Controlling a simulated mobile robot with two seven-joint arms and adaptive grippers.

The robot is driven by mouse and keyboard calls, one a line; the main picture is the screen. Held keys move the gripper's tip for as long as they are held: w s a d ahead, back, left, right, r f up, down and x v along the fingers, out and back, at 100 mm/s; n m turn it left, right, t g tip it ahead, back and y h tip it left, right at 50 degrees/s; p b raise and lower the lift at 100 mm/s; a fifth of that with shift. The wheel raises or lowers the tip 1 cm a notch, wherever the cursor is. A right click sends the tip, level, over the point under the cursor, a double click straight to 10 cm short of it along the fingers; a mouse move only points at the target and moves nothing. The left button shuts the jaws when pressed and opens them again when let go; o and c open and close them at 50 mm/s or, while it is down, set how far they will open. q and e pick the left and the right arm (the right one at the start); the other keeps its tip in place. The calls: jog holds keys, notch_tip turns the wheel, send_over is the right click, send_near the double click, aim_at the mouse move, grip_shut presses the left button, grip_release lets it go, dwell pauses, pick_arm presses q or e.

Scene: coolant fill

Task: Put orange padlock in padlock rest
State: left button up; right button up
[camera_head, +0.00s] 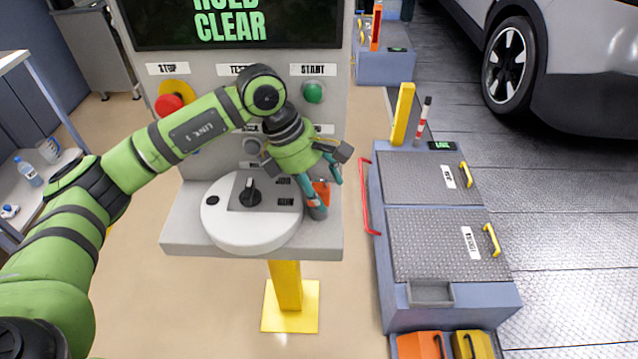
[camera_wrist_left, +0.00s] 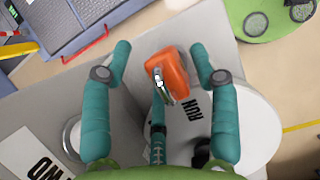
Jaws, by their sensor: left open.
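The orange padlock (camera_head: 322,189) is at the right side of the console shelf (camera_head: 180,235), beside the white round dial base (camera_head: 222,236). In the left wrist view the padlock (camera_wrist_left: 173,70) shows its orange body and metal shackle. My left gripper (camera_head: 327,192) is over it with its teal fingers apart. In the left wrist view the left gripper (camera_wrist_left: 160,62) has fingers on either side of the padlock, with visible gaps. I cannot tell for sure which part is the padlock rest; a shallow grey tray (camera_head: 432,293) is set in the blue floor unit. My right gripper is out of view.
The black knob (camera_head: 250,192) stands on the dial close to my left gripper. A red stop button (camera_head: 169,104) and green start button (camera_head: 313,93) are on the panel behind. The blue unit (camera_head: 440,312) with a red rail (camera_head: 367,197) stands to the right.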

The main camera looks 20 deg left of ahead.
pick_arm(q)
jog(key=b+v, duration=0.3)
jog(key=v, duration=0.9)
jog(key=shift+r, duration=0.3)
